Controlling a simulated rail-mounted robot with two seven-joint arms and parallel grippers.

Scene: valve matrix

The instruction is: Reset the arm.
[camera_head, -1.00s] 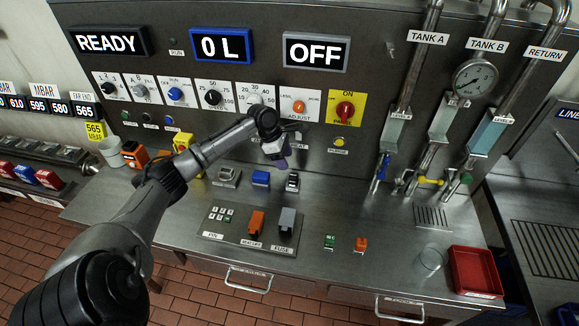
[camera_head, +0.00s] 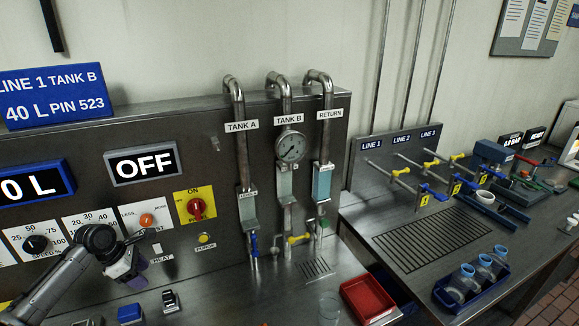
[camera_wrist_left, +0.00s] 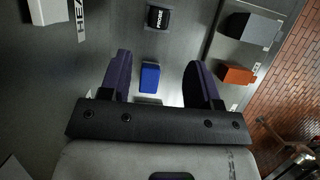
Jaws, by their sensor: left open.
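My left gripper (camera_head: 131,279) shows at the lower left of the head view, in front of the steel control panel (camera_head: 150,225) and above the bench. Its dark purple fingers (camera_wrist_left: 158,85) are spread apart in the left wrist view, with nothing between them in their hold. A blue block-like switch (camera_wrist_left: 150,76) appears beyond and between the fingers, apart from them. My left arm (camera_head: 55,275) comes in from the lower left. My right gripper is in neither view.
A red tray (camera_head: 368,299) and a clear glass (camera_head: 329,306) stand on the bench. Tank pipes with a gauge (camera_head: 290,147) and valves rise behind. On the right bench are line valves, a drain grate (camera_head: 427,238) and a blue rack (camera_head: 471,287) of bottles.

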